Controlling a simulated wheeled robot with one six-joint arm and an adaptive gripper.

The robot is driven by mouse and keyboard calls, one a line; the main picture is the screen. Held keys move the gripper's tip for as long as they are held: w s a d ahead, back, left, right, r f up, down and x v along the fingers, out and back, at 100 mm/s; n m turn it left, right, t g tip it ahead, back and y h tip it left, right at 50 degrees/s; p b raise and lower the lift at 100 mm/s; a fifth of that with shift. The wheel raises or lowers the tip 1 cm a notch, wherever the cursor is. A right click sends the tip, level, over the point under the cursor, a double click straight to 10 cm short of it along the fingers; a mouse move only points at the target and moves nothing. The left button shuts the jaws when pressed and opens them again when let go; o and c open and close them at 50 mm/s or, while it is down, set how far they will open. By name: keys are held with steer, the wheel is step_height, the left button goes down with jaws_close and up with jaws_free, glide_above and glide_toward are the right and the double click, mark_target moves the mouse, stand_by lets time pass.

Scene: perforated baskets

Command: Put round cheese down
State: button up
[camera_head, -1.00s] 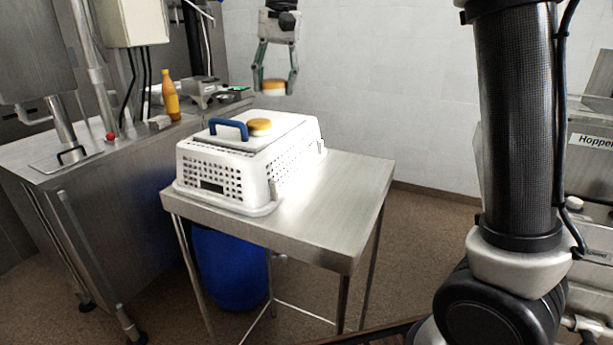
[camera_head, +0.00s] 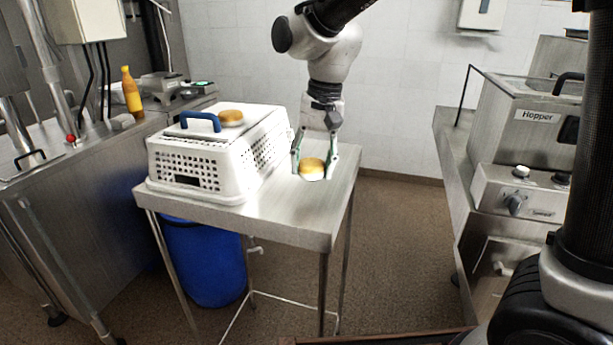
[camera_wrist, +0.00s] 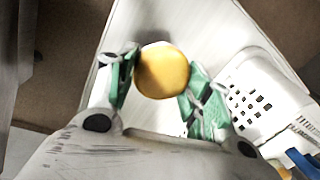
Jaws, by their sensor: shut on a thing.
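My gripper (camera_head: 313,170) is shut on a round yellow cheese (camera_head: 312,165), which has a pale lower part. The cheese is low over the steel table (camera_head: 290,222), right of the white basket; I cannot tell whether it touches the top. In the wrist view the cheese (camera_wrist: 162,70) sits between the two green-padded fingers. Another round cheese (camera_head: 231,117) lies on top of the upturned white perforated basket (camera_head: 183,168), beside its blue handle.
The blue handle (camera_head: 201,121) stands up from the basket. A steel counter at the left holds an orange bottle (camera_head: 131,93) and a scale. A blue barrel (camera_head: 205,262) is under the table. The hopper machine (camera_head: 530,150) stands at the right. The table's front right is clear.

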mark_target(312, 192)
steer(key=shift+f, duration=2.2)
steer(key=o, duration=1)
steer(key=shift+f, duration=0.15)
steer(key=shift+o, duration=0.2)
steer(key=r, duration=0.4)
steer(key=d+r, duration=0.1)
steer(key=r, duration=0.6)
steer(key=shift+d+r, duration=0.25)
steer(key=shift+r, duration=0.15)
steer(key=shift+s+d+r, duration=0.1)
steer(key=shift+d+r, duration=0.05)
steer(key=shift+r, duration=0.1)
